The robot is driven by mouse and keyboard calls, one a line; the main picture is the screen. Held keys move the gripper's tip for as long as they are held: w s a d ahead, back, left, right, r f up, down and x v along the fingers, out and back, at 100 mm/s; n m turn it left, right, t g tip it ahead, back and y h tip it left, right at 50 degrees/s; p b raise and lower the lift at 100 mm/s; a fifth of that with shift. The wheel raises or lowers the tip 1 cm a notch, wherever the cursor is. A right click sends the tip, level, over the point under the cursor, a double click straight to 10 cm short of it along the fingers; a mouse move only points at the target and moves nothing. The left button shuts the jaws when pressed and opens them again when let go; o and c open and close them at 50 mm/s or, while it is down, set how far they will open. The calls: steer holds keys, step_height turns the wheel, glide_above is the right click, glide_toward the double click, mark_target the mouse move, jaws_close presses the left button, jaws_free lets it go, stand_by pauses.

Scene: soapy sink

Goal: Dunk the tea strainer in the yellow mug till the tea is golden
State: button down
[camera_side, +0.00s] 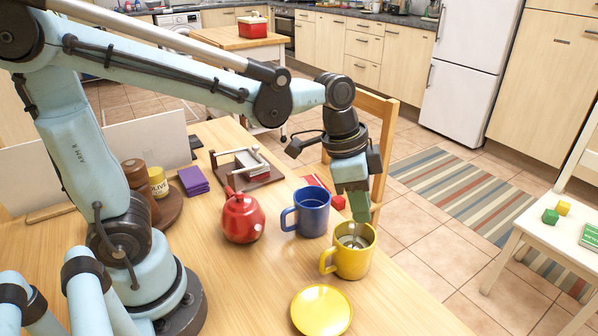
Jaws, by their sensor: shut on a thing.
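The yellow mug (352,264) stands upright on the wooden table, near its right edge, with its handle to the left. My gripper (358,208) points down just above the mug's rim and is shut on the tea strainer (353,239). Only a small silvery part of the strainer shows, inside the mug under the fingertips. The fingers hide its upper part. How deep it sits and the tea's colour are hard to tell at this size.
A blue mug (312,213) stands just left of and behind the yellow one, and a red teapot (242,218) stands farther left. A yellow saucer (321,310) lies in front. A chair (376,120) stands behind the table.

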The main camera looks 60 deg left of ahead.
steer(key=shift+r, duration=4.1)
steer(key=shift+r, duration=1.75)
